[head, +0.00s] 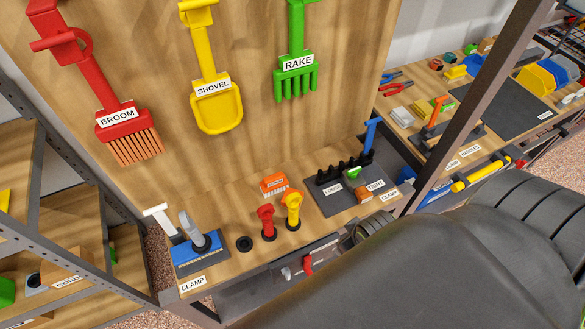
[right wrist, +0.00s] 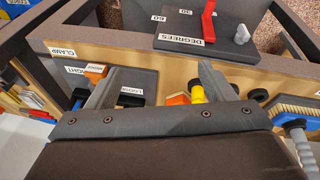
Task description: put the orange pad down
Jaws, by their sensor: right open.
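An orange pad (head: 273,184) with a pale marking lies on the wooden bench, behind the red and yellow handled pieces in the head view. In the right wrist view an orange piece (right wrist: 178,98), likely the same pad, shows between my fingers, partly hidden by the gripper body and beside a yellow handle. My right gripper (right wrist: 160,75) is open, its fingers wide apart, with nothing visibly held between them. In the head view my dark arm covers the lower right and I cannot make out the right gripper. My left gripper is in neither view.
A yellow-handled piece (head: 292,206), a red-handled piece (head: 267,222) and a black ring (head: 244,244) stand close by. A blue brush (head: 198,255) is left; a dark mat (head: 330,203) with LOOSE and TIGHT labels is right. The tool panel (head: 150,60) rises behind.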

